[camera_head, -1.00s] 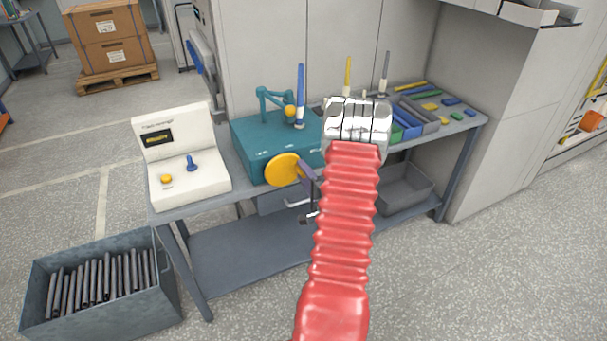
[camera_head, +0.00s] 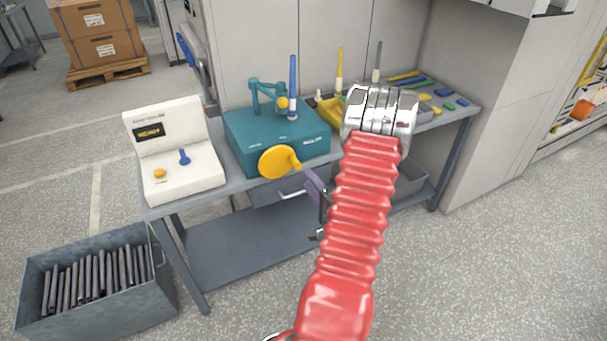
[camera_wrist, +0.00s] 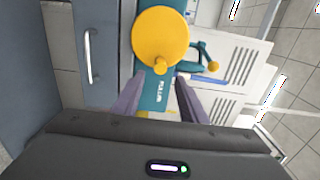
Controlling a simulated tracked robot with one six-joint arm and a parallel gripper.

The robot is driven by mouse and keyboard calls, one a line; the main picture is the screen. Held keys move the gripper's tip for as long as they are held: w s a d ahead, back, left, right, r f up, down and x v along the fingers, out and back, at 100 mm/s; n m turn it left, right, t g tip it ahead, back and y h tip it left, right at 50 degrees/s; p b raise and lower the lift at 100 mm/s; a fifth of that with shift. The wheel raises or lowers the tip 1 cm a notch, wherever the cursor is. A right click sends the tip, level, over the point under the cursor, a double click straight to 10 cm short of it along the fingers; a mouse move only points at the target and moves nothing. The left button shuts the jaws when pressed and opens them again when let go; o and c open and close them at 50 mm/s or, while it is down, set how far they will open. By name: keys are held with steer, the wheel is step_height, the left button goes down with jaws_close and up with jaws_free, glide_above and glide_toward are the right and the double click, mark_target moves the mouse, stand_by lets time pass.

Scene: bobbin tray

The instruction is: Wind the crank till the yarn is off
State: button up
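A teal machine box (camera_head: 255,135) stands on the bench. Its front carries a yellow crank disc (camera_head: 276,162) with a small yellow knob (camera_head: 297,165). In the wrist view the disc (camera_wrist: 160,34) and knob (camera_wrist: 160,66) lie straight ahead of my gripper. A tall blue bobbin (camera_head: 293,75) with a pale base stands upright on the box; I cannot make out how much yarn is on it. My gripper (camera_wrist: 158,82) is open, its two purple-grey fingers apart and empty, with the knob just beyond the fingertips. In the head view one finger (camera_head: 317,187) shows right of the disc.
A white console (camera_head: 172,165) with a small display stands left of the machine. Yellow and grey upright bobbins and a tray section stand behind my arm. A metal bin (camera_head: 95,285) of dark rods is on the floor at left. A drawer handle (camera_wrist: 91,52) sits beside the crank.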

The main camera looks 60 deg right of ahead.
steer(key=shift+v, duration=2.3)
